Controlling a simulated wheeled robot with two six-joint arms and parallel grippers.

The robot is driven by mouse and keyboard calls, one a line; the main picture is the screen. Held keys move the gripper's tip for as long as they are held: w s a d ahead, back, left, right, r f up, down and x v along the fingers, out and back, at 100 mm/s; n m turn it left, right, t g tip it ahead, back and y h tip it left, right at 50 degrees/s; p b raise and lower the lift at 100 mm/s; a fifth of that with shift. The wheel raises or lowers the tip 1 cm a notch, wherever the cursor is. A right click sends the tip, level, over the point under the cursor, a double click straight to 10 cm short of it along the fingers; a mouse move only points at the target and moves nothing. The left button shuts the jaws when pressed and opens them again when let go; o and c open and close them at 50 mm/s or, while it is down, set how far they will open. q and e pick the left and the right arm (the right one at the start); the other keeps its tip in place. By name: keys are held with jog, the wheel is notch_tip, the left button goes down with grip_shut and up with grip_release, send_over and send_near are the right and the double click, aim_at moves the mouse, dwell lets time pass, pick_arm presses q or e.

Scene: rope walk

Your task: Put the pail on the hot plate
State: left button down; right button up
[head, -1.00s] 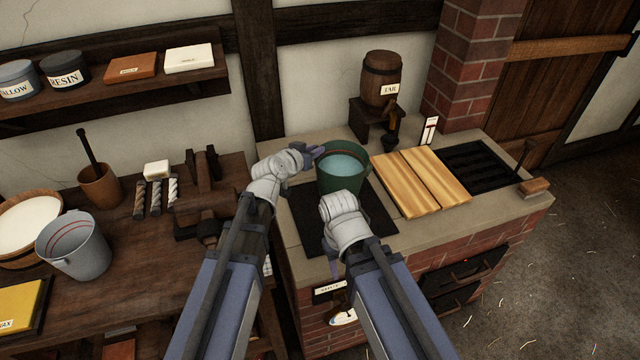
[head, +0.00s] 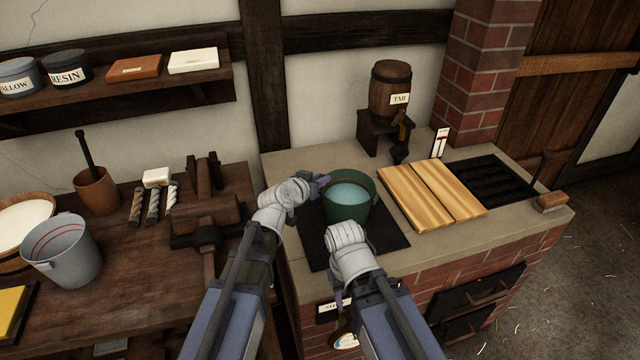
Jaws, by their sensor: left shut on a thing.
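A green pail (head: 350,212) with pale blue liquid in it is upright over the black hot plate (head: 388,236) at the left of the brick stove. Its base appears to be at the plate's surface, but my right wrist partly hides it, so I cannot tell whether it touches. My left gripper (head: 319,184) is shut on the left rim of the green pail. My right gripper (head: 347,236) is in front of the pail; its fingers are hidden behind its wrist.
Wooden boards (head: 432,194) lie beside the plate, with a dark grate (head: 490,182) farther right. A tar barrel (head: 390,88) stands behind. A grey pail (head: 68,255) and a vise (head: 205,215) are on the workbench at left.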

pick_arm(q)
jog(key=c, duration=0.8)
grip_release()
jog(key=shift+o, duration=0.2)
jog(key=shift+r, duration=0.1)
pick_arm(e)
jog(key=shift+r, duration=0.15)
